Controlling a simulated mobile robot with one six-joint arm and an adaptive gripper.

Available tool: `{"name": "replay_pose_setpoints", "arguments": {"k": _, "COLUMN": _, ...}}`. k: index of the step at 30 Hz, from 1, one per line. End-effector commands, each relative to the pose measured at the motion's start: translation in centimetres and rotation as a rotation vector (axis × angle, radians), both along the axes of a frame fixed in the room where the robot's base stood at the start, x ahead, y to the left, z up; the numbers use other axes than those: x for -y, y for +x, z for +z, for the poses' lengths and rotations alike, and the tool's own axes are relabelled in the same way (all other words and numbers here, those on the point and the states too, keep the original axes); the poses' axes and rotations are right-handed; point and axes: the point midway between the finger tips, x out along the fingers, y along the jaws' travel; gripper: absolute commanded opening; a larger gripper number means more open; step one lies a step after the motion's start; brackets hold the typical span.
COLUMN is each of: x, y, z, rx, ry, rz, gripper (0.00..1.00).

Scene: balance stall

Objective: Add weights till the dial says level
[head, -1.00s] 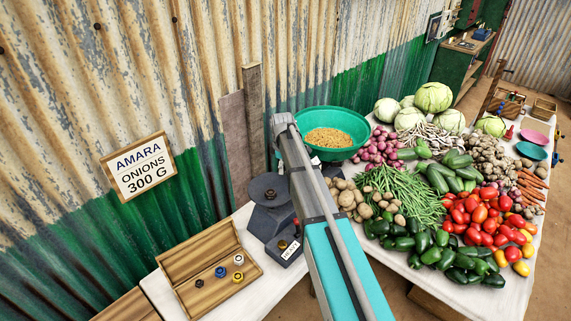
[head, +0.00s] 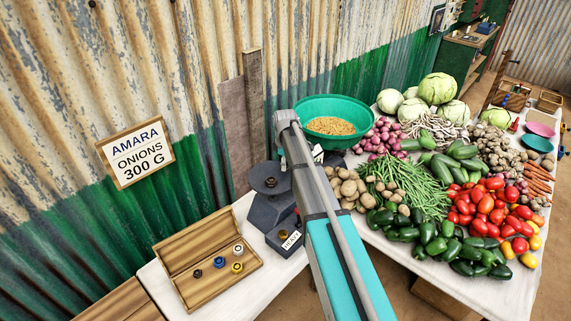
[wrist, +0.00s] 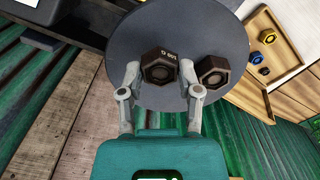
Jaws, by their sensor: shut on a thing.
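In the wrist view a dark hexagonal weight (wrist: 160,67) with an upside-down label sits between the fingers of my gripper (wrist: 158,82), shut on it. The weight is over a round grey pan (wrist: 225,30); whether it touches is unclear. A second dark weight (wrist: 212,75) is on the pan, right beside it. In the head view a dark scale pan (head: 262,188) with a small dark thing on it stands left of my arm, which hides my gripper. A small plate (head: 291,239) at the scale's front reads HEAVY.
An open wooden box (head: 190,291) at the left holds several small weights, including a blue one (head: 220,262) and a yellow one (head: 237,267). A green bowl (head: 310,108) stands behind my arm. Vegetables crowd the table (head: 345,232) at the right. The corrugated wall is close behind.

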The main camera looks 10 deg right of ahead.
Motion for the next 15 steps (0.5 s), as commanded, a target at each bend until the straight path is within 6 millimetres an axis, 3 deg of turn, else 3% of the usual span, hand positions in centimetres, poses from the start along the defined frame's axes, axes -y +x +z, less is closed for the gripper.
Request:
{"name": "replay_pose_setpoints", "arguments": {"k": 6, "x": 0.0, "y": 0.0, "z": -1.7, "rx": 0.000, "ry": 0.000, "rz": -0.001, "gripper": 0.00}}
{"name": "replay_pose_setpoints", "arguments": {"k": 15, "x": 0.1, "y": 0.0, "z": -2.1, "rx": 0.000, "ry": 0.000, "rz": -0.001, "gripper": 0.00}}
